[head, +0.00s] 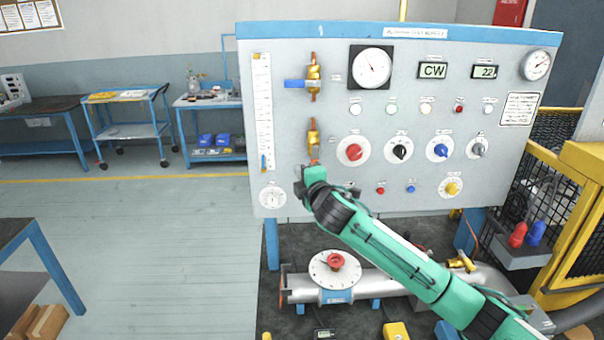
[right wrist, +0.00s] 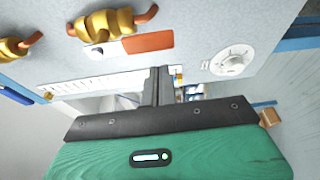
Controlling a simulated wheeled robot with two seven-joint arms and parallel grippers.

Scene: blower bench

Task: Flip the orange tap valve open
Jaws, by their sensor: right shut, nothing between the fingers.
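The brass tap valve (head: 313,138) with the orange lever is on the panel's left part, below a similar valve. In the right wrist view its brass body (right wrist: 105,22) is at the top, and its flat orange lever (right wrist: 148,42) points along the pipe line, down the panel. In the head view only a small orange-red bit shows above my right gripper (head: 303,186), whose hand hides the rest. My right gripper is shut and empty; its fingers (right wrist: 158,85) show just below the lever in the wrist view. I cannot tell whether they touch it. My left gripper is not in view.
The upper valve has a blue lever (head: 295,83) pointing left. Coloured knobs, such as a red knob (head: 354,152), sit right of the valves. A round dial (head: 272,197) is at lower left. A pipe with a red-centred disc (head: 335,268) lies below the panel.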

